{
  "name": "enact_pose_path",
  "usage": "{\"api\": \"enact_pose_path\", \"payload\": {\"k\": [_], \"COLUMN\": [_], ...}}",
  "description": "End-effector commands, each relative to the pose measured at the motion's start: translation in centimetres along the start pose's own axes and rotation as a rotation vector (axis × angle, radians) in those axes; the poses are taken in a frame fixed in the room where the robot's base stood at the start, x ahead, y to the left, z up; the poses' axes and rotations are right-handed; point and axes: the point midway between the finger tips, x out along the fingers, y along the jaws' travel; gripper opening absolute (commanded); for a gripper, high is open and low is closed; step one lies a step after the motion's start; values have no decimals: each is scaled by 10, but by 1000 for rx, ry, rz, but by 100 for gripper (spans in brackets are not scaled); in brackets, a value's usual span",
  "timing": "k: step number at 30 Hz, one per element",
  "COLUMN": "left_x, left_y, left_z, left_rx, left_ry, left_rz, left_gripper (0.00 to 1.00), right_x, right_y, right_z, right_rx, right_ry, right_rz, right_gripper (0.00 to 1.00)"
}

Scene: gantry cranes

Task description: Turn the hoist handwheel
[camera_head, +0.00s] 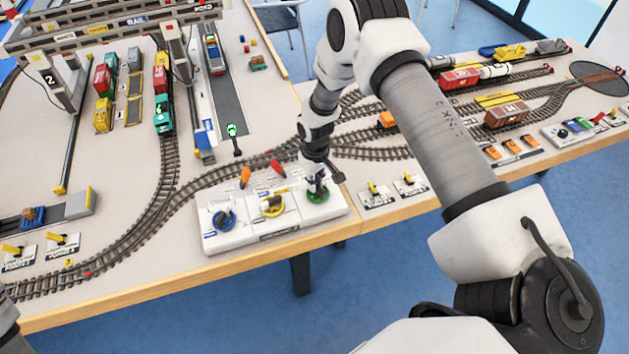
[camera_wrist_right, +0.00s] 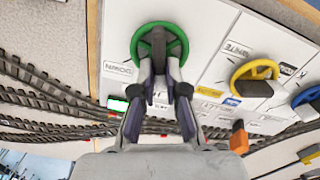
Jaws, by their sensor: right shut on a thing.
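A white control panel (camera_head: 270,238) near the table's front edge carries a blue handwheel (camera_head: 225,220), a yellow handwheel (camera_head: 272,207) and a green handwheel (camera_head: 318,196). Which one is labelled hoist I cannot read. My right gripper (camera_head: 317,180) comes down on the green handwheel from above. The yellow handwheel (camera_wrist_right: 254,80) and blue handwheel (camera_wrist_right: 306,98) stand apart from the fingers. My left gripper is out of view.
A gantry crane (camera_head: 110,28) spans the trains at the far left. Small yellow-lever switches (camera_head: 375,190) sit right of the panel.

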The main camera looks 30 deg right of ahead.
Motion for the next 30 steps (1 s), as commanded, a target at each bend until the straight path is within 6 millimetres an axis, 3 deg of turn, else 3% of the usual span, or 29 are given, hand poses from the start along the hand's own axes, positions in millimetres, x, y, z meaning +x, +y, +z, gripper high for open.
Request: {"api": "enact_pose_path", "payload": {"k": [15,30], "left_x": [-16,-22], "left_y": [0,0], "left_z": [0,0], "left_rx": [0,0], "left_ry": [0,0], "left_rz": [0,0], "left_gripper": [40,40], "right_x": [0,1], "right_y": [5,6], "right_z": [2,4], "right_rx": [457,645], "right_ry": [-3,-4], "right_rz": [0,1], "right_gripper": [0,0]}}
